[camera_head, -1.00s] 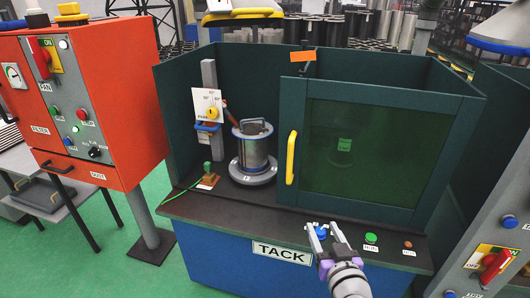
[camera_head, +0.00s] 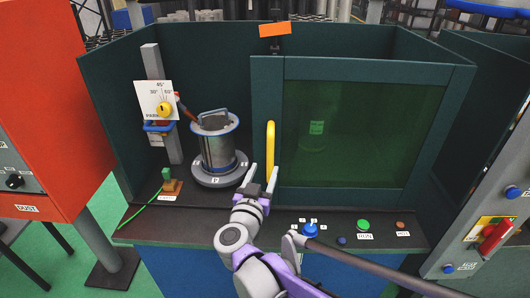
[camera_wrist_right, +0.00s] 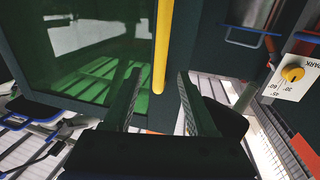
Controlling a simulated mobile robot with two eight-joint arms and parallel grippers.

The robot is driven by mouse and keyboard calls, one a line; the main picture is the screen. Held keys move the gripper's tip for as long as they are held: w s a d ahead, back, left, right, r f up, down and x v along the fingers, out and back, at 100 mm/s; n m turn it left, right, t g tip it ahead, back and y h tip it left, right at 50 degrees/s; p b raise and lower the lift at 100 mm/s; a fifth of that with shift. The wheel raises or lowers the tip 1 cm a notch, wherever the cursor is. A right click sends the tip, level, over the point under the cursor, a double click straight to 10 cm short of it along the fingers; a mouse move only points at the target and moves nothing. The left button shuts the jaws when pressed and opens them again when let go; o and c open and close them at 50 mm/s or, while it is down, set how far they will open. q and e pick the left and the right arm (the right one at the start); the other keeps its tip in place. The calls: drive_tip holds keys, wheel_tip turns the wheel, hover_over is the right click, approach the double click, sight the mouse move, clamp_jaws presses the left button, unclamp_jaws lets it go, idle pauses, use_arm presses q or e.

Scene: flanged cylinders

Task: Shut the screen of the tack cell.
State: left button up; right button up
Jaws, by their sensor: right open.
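The tack cell's screen (camera_head: 355,135) is a dark green frame with a see-through green pane, standing across the right part of the cell's front. The left part of the front is open. The screen's upright yellow handle (camera_head: 270,150) is on its left edge; it also shows in the right wrist view (camera_wrist_right: 162,45). My right gripper (camera_head: 262,173) is open, its fingertips at the handle's lower end. In the right wrist view the handle runs down toward the gap between the fingers (camera_wrist_right: 160,90); I cannot tell whether they touch it. My left gripper is not in view.
A flanged cylinder (camera_head: 217,150) stands on a round base in the open left part. Left of it are a torch on a post with a dial plate (camera_head: 155,100) and a green block. Buttons (camera_head: 363,225) line the front ledge. An orange cabinet (camera_head: 35,120) is at left.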

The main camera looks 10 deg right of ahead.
sight(269, 156)
drive_tip(key=x, duration=0.8)
drive_tip(key=shift+w+d, duration=0.15)
drive_tip(key=shift+w, duration=0.25)
clamp_jaws()
idle(0.9)
